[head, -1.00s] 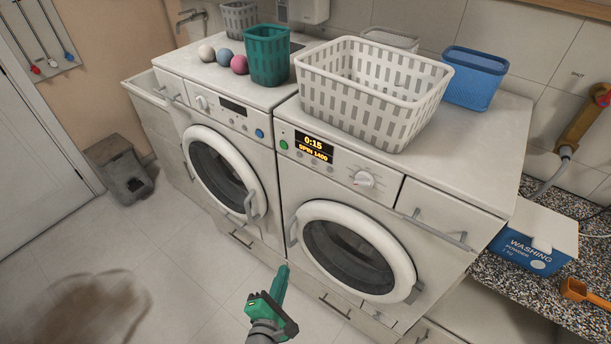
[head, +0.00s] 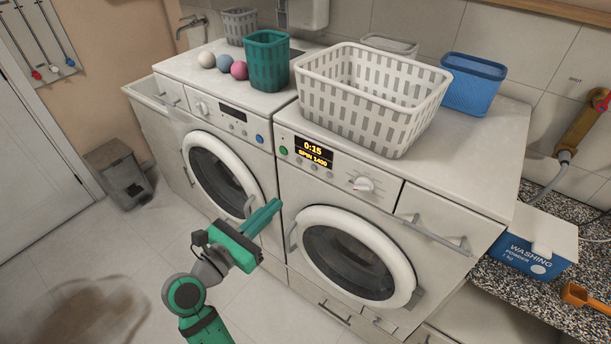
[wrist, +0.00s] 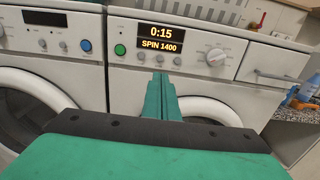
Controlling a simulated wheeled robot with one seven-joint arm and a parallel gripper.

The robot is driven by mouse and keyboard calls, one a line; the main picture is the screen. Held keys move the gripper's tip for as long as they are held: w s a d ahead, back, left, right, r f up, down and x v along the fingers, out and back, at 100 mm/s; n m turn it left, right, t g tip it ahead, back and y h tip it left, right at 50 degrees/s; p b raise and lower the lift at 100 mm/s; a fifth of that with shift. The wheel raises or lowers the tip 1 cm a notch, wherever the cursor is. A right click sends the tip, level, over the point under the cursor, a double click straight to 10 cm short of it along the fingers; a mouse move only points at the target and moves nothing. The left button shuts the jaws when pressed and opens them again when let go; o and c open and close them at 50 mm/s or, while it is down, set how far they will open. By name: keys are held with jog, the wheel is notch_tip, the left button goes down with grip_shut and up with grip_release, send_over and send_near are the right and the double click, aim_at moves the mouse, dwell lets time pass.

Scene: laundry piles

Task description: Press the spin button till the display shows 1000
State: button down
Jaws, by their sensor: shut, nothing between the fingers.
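The right washing machine (head: 395,207) has a lit display (head: 314,152) reading 0:15 and SPIN 1400; the display also shows in the wrist view (wrist: 162,41). Any labels on the buttons are too small to read. A green button (head: 283,150) is left of the display, and a dial (head: 361,184) is to the right. My green gripper (head: 275,205) is shut and empty, in front of the machines and below the panel, apart from the buttons.
The left washing machine (head: 222,143) has a dark display and a blue button (head: 260,139). A white basket (head: 375,105), a teal basket (head: 267,62) and a blue basket (head: 473,85) stand on top. A washing powder box (head: 530,246) is at right. The floor at left is mostly clear.

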jog(key=shift+w, duration=0.1)
send_near(313, 168)
jog(key=x, duration=0.5)
jog(key=shift+w, duration=0.2)
jog(key=shift+w+d, duration=0.4)
jog(key=shift+w, duration=0.05)
jog(key=shift+s+d, duration=0.1)
